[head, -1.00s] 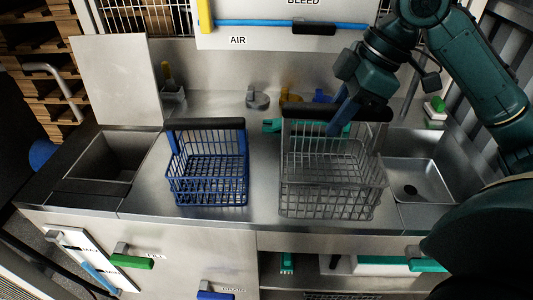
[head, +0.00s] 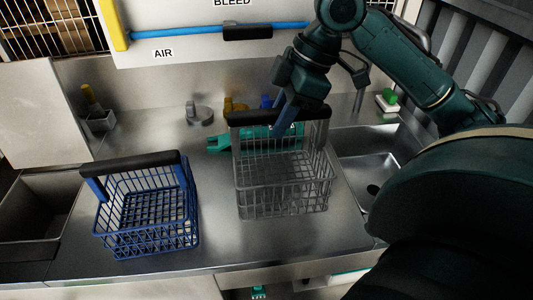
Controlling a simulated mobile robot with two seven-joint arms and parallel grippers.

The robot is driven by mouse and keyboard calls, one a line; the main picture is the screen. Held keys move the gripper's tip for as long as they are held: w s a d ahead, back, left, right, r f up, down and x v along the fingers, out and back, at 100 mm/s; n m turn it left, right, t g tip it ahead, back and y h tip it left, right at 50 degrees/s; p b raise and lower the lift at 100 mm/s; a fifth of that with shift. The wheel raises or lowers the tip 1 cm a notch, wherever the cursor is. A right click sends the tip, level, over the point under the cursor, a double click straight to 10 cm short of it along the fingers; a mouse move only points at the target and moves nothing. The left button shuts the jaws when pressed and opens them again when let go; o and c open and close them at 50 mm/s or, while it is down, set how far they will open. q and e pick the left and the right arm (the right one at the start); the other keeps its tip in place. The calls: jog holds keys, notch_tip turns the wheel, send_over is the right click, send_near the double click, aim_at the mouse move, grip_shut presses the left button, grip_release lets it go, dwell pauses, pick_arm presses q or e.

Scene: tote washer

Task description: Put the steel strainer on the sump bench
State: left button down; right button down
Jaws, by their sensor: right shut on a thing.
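The steel strainer, a grey wire basket (head: 283,188) with a black-topped handle, is at the middle of the steel bench (head: 225,240). My right gripper (head: 284,122) reaches down from behind and is shut on the strainer's handle bar. The strainer is upright. I cannot tell whether its base touches the bench top or hangs just above it. A similar blue wire basket (head: 147,212) with a black-topped handle stands apart to the left. My left gripper is not in view.
A sink basin (head: 365,175) is right of the strainer, and a recessed basin (head: 30,215) is at far left. A teal object (head: 222,142) lies close behind the strainer. Small fixtures, including a grey knob (head: 198,112), line the back. Bench between the baskets is clear.

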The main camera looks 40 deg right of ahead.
notch_tip(320, 180, down, 7)
jog(key=shift+r+b, duration=0.2)
jog(key=shift+b, duration=0.45)
jog(key=c, duration=1.2)
grip_release()
jog(key=p+v, duration=0.1)
jog(key=v, duration=1.1)
jog(key=shift+d+p, duration=0.1)
jog(key=shift+p, duration=0.2)
